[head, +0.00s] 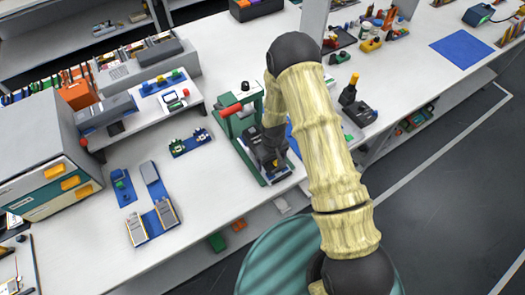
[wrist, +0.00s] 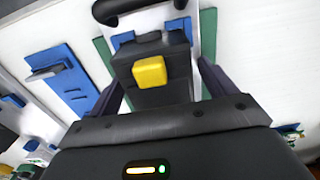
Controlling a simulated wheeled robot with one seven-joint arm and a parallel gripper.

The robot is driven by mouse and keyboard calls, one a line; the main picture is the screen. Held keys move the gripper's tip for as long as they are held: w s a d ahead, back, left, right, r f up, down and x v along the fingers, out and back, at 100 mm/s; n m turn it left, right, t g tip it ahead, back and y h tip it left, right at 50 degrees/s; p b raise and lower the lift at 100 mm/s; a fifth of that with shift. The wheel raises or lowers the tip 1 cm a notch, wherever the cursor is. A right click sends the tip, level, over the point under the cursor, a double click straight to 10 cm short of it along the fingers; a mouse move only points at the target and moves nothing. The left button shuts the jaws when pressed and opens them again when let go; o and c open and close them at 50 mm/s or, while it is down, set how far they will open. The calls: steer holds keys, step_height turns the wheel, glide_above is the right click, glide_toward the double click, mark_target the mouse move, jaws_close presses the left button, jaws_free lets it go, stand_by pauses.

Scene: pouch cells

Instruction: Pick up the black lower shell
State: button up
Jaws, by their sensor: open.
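In the wrist view, a dark block-shaped part, which looks like the black lower shell (wrist: 180,50), lies between my fingers with a yellow block (wrist: 150,72) on its face. My gripper (wrist: 160,80) is open, with one dark finger on each side of this part. Whether the fingers touch it I cannot tell. In the head view, my gripper (head: 268,152) is at the green press-like fixture (head: 228,125) with a red handle, near the bench's front edge. There the dark part and my dark gripper blend together, so I cannot separate them.
Blue trays (head: 152,238) with parts lie left on the white bench (head: 95,225). A small blue rack (head: 190,143) stands left of the fixture. A black device (head: 357,108) with an orange top stands to the right. A grey cabinet (head: 35,140) stands far left.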

stand_by(0.3)
steer(key=c, duration=1.1)
steer(key=shift+r, duration=0.15)
step_height(320, 180, up, 28)
steer(key=b, duration=0.5)
